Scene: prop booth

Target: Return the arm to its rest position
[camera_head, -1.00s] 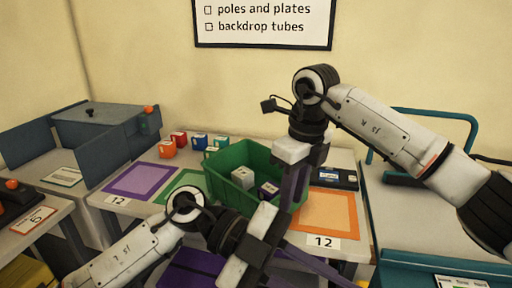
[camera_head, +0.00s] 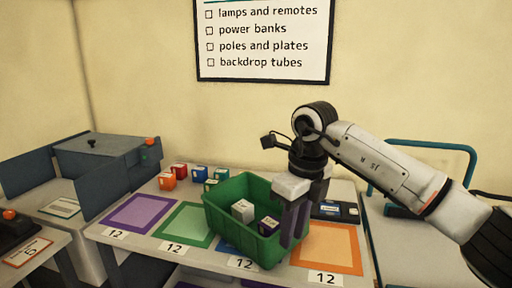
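My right arm comes in from the right, and its gripper (camera_head: 295,220) points down at the right end of a green crate (camera_head: 222,222). The fingers overlap the crate's right wall in the picture; I cannot tell whether they touch it or are parted. The crate holds a white box (camera_head: 242,211) and a dark box with a pale top (camera_head: 268,226). My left arm and gripper are out of view.
The table carries a purple mat (camera_head: 138,213), a green mat (camera_head: 183,224) and an orange mat (camera_head: 328,248). Several small coloured boxes (camera_head: 180,171) stand at the back. A dark flat case (camera_head: 335,211) lies right of the gripper. A grey bin (camera_head: 105,160) stands at left.

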